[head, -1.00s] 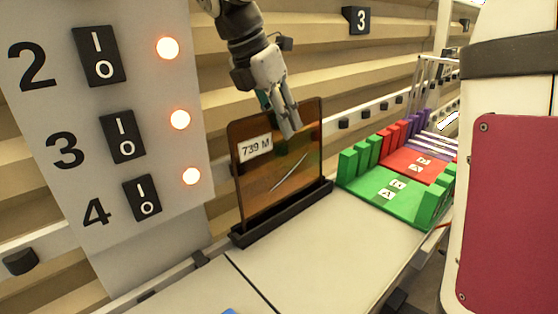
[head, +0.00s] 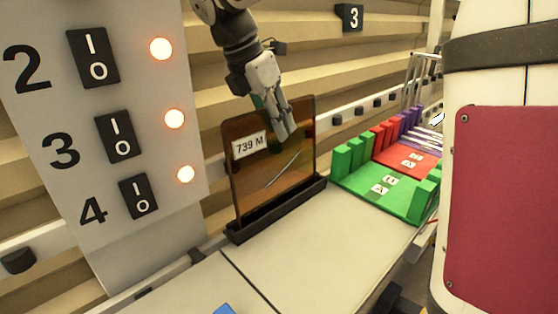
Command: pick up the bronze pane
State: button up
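The bronze pane (head: 268,180) is a brown, see-through sheet with a white label reading "739 M" and a pale diagonal streak. It stands upright in a long black slotted base (head: 277,211) on the pale worktop. My gripper (head: 286,130) reaches down from above at the pane's top edge. A grey finger shows in front of the upper part of the pane. The far side of the gripper is hidden or dim behind the tinted sheet, so I cannot tell whether the fingers grip it.
A grey panel (head: 180,235) with numbered switches and lit lamps stands close at left. A green rack (head: 392,196) and a red rack section (head: 408,158) lie at right. The worktop (head: 300,245) in front is mostly clear, with a blue corner (head: 225,309) at the bottom.

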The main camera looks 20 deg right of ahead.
dwell(0.3)
grip_shut()
